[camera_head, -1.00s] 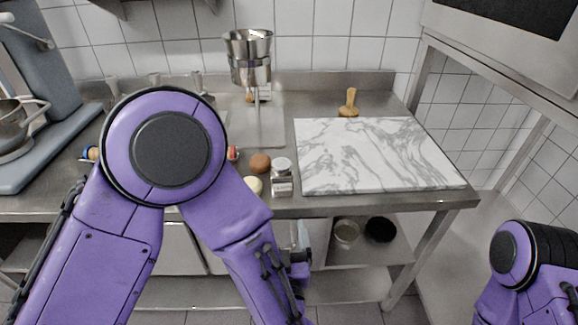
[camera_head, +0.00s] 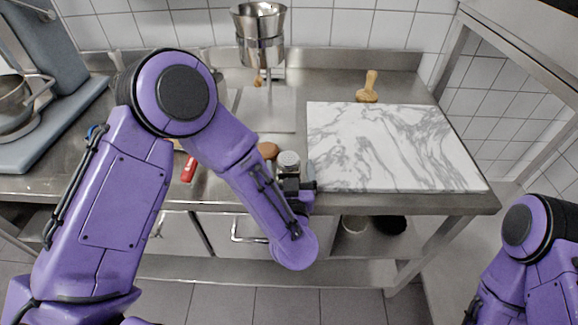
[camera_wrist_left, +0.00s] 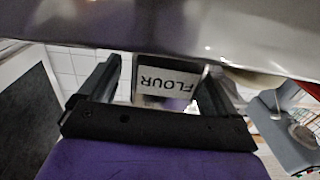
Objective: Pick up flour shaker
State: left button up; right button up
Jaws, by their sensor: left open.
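The flour shaker (camera_head: 289,161) stands near the front edge of the counter, just left of the marble board. It has a metal lid, and its lower part is hidden behind my left gripper (camera_head: 299,187). In the left wrist view the shaker's FLOUR label (camera_wrist_left: 167,80) shows upside down, between the two fingers of the left gripper (camera_wrist_left: 160,78). That gripper is open, with no finger clearly touching the shaker. I cannot tell how far the fingers reach around it. My right gripper is out of view; only part of the right arm shows at lower right.
The marble board (camera_head: 392,147) lies right of the shaker, with a wooden tool (camera_head: 368,88) behind it. A brown round item (camera_head: 268,150) sits close left of the shaker. A red-handled tool (camera_head: 189,169) lies farther left. A metal funnel (camera_head: 259,35) stands at the back.

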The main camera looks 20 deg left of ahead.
aim_at(289, 167)
pick_arm(q)
jog(key=shift+w+a, duration=0.25)
jog(key=shift+a, duration=0.1)
jog(key=shift+d, duration=0.15)
jog(key=c, duration=1.2)
jog(key=shift+o, duration=0.2)
jog(key=shift+r, duration=0.1)
jog(key=shift+r, duration=0.2)
notch_tip(289, 167, up, 3)
jog(key=shift+w+f, duration=0.1)
jog(key=shift+f, duration=0.05)
jog(key=s+d+r+p, duration=0.4)
jog(key=s+r, duration=0.5)
jog(key=s, duration=0.4)
jog(key=shift+s+r+p, duration=0.3)
jog(key=shift+r+p, duration=0.1)
jog(key=shift+p, duration=0.4)
